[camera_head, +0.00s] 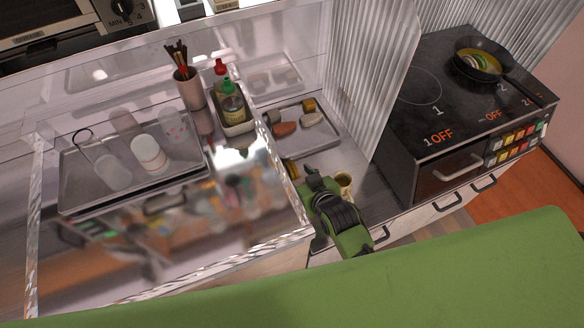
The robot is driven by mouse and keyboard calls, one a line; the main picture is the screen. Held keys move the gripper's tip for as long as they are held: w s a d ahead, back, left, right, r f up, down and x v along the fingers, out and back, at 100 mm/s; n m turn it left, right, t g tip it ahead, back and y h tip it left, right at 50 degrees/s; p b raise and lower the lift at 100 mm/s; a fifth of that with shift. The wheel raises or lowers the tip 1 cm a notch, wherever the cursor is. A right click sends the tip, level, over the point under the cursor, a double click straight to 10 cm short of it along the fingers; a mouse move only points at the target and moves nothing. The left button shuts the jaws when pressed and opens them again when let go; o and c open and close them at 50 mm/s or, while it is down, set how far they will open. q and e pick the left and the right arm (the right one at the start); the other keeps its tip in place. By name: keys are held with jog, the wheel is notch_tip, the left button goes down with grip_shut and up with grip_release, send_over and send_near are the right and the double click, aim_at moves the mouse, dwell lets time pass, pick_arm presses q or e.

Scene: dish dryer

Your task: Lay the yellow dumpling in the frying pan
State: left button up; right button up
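The black frying pan (484,62) sits on the stove at the upper right, its handle pointing to the lower right. Green, pale and yellow food shows inside it. My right gripper (312,178), on a green and black arm, is low over the counter, left of the stove. The finger opening is too small and hidden to read. My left gripper is out of view.
A metal tray (326,145) holds several food pieces. A ribbed clear panel (375,75) stands between it and the stove (420,125). A clear-walled case at left holds a tray (75,195) with cups; sauce bottles (232,105) stand nearby.

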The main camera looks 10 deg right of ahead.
aim_at(293, 168)
jog(key=x, duration=0.5)
jog(key=shift+d+f, duration=0.15)
jog(key=shift+d, duration=0.05)
jog(key=c, duration=1)
jog(key=shift+c, duration=0.2)
